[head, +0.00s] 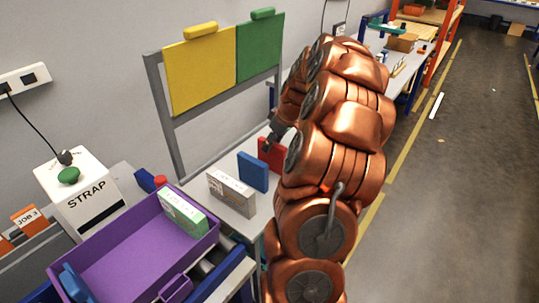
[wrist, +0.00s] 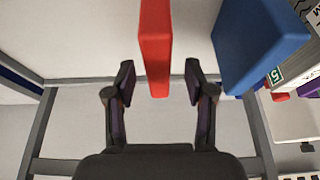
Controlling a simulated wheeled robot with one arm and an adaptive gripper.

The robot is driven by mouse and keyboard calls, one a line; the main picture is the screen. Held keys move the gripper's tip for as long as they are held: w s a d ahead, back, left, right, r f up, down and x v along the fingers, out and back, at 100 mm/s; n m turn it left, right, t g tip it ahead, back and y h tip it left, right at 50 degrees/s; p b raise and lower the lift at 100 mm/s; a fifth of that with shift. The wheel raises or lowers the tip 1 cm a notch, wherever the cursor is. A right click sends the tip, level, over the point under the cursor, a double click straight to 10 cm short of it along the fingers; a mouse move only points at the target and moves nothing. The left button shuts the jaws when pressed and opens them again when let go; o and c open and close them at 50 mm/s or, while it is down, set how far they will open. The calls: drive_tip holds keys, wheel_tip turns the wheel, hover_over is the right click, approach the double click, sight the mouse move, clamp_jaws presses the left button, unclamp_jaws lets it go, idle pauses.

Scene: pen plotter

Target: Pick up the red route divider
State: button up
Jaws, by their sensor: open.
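The red route divider (head: 268,154) stands upright on the light table, partly hidden behind my copper arm in the head view. In the wrist view the red divider (wrist: 155,45) shows as a narrow red slab, its near end between my two fingertips. My gripper (wrist: 159,80) is open, with a visible gap on each side of the divider. In the head view my gripper (head: 275,138) is small and dark beside the red divider. A blue divider (head: 252,172) stands next to the red one; it also shows in the wrist view (wrist: 258,40), right of my fingers.
A grey-white box (head: 231,195) stands in front of the blue divider. A purple tote (head: 120,245) holds a green-and-white box and a blue item. A grey frame (head: 165,110) with yellow and green panels rises behind the table. A STRAP machine (head: 80,190) stands at left.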

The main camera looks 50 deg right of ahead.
sight(270, 154)
drive_tip(key=shift+d+f+p, duration=0.1)
drive_tip(key=shift+f+p, duration=0.35)
drive_tip(key=shift+f, duration=0.25)
drive_tip(key=p+x, duration=0.1)
drive_tip(key=x, duration=0.2)
drive_tip(key=shift+f+p, duration=0.3)
drive_tip(key=shift+f, duration=0.05)
drive_tip(key=shift+w+f, duration=0.1)
drive_tip(key=shift+f, duration=0.1)
drive_tip(key=shift+f+b, duration=0.25)
drive_tip(key=shift+b, duration=0.45)
clamp_jaws()
idle(0.4)
